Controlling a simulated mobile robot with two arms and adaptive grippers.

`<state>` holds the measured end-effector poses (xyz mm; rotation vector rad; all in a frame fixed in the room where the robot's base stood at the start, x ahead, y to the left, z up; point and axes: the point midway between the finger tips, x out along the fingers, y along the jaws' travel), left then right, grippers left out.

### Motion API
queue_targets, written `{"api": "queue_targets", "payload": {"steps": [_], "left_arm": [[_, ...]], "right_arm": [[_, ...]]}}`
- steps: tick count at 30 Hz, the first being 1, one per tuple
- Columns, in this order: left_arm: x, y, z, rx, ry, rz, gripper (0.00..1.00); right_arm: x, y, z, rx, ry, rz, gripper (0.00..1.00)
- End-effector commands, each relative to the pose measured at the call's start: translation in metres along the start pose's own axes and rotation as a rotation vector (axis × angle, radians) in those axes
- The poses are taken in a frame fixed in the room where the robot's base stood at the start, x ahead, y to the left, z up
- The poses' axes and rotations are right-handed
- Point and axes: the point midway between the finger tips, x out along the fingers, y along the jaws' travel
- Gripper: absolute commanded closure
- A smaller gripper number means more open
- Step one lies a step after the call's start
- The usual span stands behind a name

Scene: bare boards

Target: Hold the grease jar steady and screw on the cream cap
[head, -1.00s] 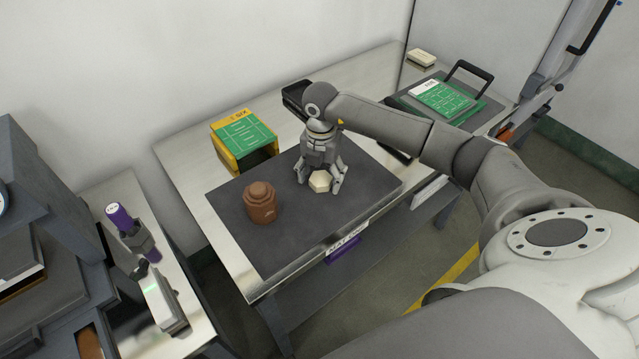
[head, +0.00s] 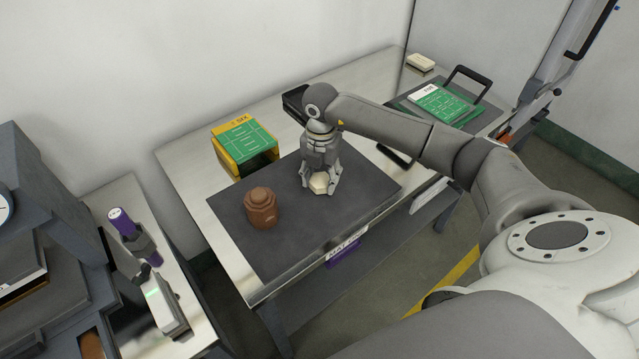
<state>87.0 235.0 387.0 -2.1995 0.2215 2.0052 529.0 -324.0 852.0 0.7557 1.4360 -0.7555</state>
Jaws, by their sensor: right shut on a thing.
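The grease jar (head: 261,208) is brown, with a narrower stepped top, and stands upright on the left part of the dark mat (head: 285,250). The cream cap (head: 319,184) is a small faceted piece on the mat, to the right of the jar. My right gripper (head: 320,187) points down over the cap with its fingers shut on the cap's sides. The fingers hide part of the cap. I cannot tell whether the cap is lifted off the mat. My left gripper is not in view, and nothing holds the jar.
A yellow box with a green-and-white top (head: 245,146) stands behind the mat. A dark tray with a green card (head: 445,103) and a cream block (head: 420,62) lie at the back right. The mat's front is clear.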

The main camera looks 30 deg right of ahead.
Motion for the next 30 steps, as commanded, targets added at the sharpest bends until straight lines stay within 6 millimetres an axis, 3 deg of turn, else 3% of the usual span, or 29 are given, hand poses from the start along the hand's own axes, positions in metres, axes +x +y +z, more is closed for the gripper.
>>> {"api": "queue_targets", "payload": {"steps": [12, 24, 30], "left_arm": [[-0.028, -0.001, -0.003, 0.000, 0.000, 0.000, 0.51], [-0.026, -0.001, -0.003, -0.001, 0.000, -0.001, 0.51], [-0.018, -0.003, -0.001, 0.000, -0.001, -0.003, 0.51]], "right_arm": [[-0.036, 0.000, 0.000, 0.000, -0.001, 0.000, 0.77], [-0.037, 0.001, -0.001, -0.016, -0.001, 0.000, 0.77], [-0.040, 0.007, -0.012, -0.232, -0.001, 0.003, 0.77]]}}
